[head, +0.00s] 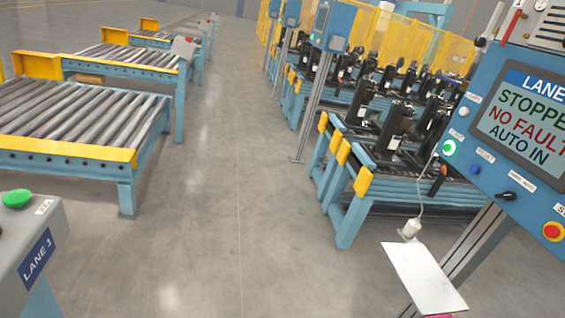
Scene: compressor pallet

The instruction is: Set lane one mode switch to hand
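A blue control panel (500,140) stands at the right edge, cut off by the frame. Its screen (523,115) reads "LANE", the number cut off, then "STOPPE…", "NO FAULT" and "AUTO IN…". Below the screen is a black rotary switch (507,196), under a small label (522,182) too small to read surely. Its lever lies roughly sideways; I cannot tell which position it marks. A lit green button (449,147) and a blue button (475,170) sit to its upper left. A red stop button on yellow (553,231) is to its lower right. My gripper is not in view.
A grey box labelled "LANE 1" (36,255) with a green button (16,198) stands at lower left. Roller conveyors (65,155) line the left; black compressors (396,125) stand on conveyors at right. A white plate (425,277) sits below the panel. The middle floor is clear.

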